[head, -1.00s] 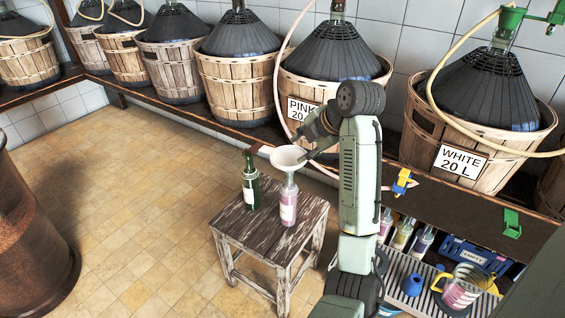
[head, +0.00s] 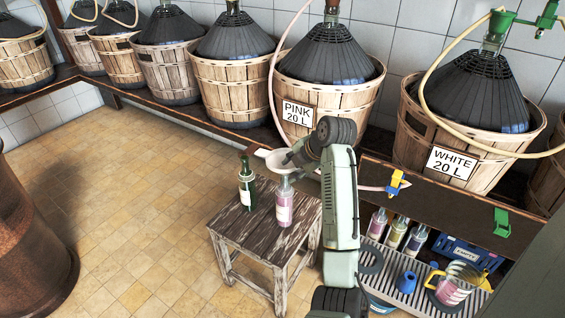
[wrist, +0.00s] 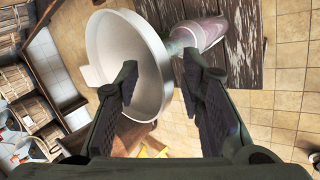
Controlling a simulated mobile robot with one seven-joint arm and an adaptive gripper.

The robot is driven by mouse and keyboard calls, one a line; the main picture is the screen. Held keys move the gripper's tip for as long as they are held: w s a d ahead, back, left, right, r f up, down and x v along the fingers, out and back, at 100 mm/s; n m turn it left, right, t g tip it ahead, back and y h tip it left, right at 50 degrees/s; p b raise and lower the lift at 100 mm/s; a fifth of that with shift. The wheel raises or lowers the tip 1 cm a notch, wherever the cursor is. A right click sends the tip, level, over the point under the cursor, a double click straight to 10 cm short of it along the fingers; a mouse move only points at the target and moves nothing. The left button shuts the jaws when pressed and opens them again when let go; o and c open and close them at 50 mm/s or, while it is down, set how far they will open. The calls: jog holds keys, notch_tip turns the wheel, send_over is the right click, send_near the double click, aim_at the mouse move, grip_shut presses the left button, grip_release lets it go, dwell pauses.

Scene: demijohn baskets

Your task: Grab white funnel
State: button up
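The white funnel (head: 277,163) sits upright in the neck of a pink bottle (head: 284,208) on a wooden stool. My gripper (head: 291,160) is at the funnel's right side in the head view. In the wrist view, the funnel (wrist: 110,50) shows its wide mouth, with a small tab on its rim. My gripper (wrist: 160,65) is open there. One finger overlaps the funnel's mouth and the other is outside the wall, with the near rim between them. A gap shows between the fingers, and I cannot tell whether either touches the funnel.
A green bottle (head: 246,184) stands left of the pink bottle on the stool (head: 240,232). Demijohns in baskets (head: 325,95) line the wall shelf behind. Bottles, a blue crate (head: 465,254) and a jug (head: 455,285) are at the lower right.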

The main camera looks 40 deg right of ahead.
jog(key=shift+c, duration=0.3)
grip_shut()
dwell(0.4)
